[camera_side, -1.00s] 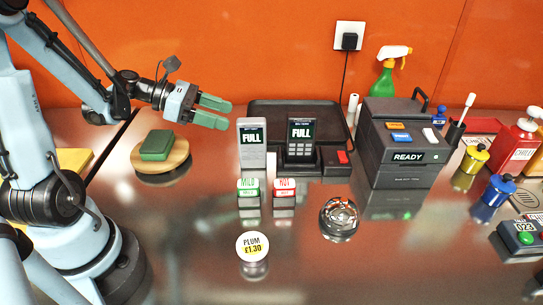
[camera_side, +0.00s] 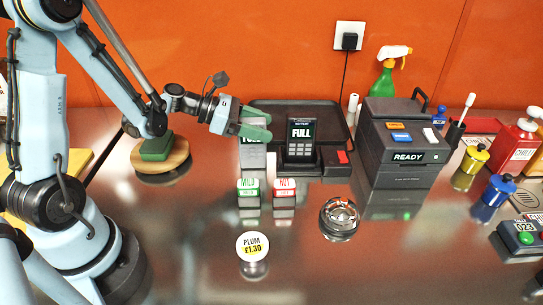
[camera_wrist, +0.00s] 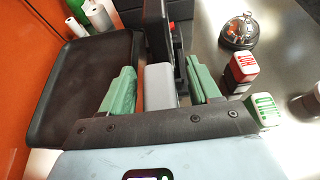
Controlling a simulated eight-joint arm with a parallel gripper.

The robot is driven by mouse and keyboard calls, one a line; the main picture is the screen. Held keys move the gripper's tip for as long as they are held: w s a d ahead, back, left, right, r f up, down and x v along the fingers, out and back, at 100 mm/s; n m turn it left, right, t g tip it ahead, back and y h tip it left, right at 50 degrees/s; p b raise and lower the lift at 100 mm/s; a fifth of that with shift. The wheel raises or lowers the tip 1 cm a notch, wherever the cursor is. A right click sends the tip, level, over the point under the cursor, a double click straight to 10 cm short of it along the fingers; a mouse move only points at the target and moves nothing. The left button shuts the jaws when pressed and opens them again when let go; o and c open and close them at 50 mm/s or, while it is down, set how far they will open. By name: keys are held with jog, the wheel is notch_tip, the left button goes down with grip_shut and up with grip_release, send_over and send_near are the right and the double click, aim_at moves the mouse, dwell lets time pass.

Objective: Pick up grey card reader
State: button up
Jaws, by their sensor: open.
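The light grey card reader (camera_side: 252,158) stands upright on the counter in the side view, its screen partly hidden behind my gripper (camera_side: 265,125). In the wrist view the grey reader (camera_wrist: 160,87) shows from above between the two green fingers of my gripper (camera_wrist: 160,70). The fingers are open, one on each side of it, with a visible gap at each side. A dark card reader (camera_side: 300,148) with a FULL screen stands just to the right, in a black cradle; it shows beyond the grey one in the wrist view (camera_wrist: 156,35).
A black tray (camera_side: 338,112) lies behind the readers. The MILD (camera_side: 248,188) and HOT (camera_side: 284,188) blocks stand in front. A dark READY box (camera_side: 405,150) is to the right. A round wooden board (camera_side: 178,168) with a green block is at left.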

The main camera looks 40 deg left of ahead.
jog(key=shift+c, duration=0.2)
grip_shut()
dwell(0.3)
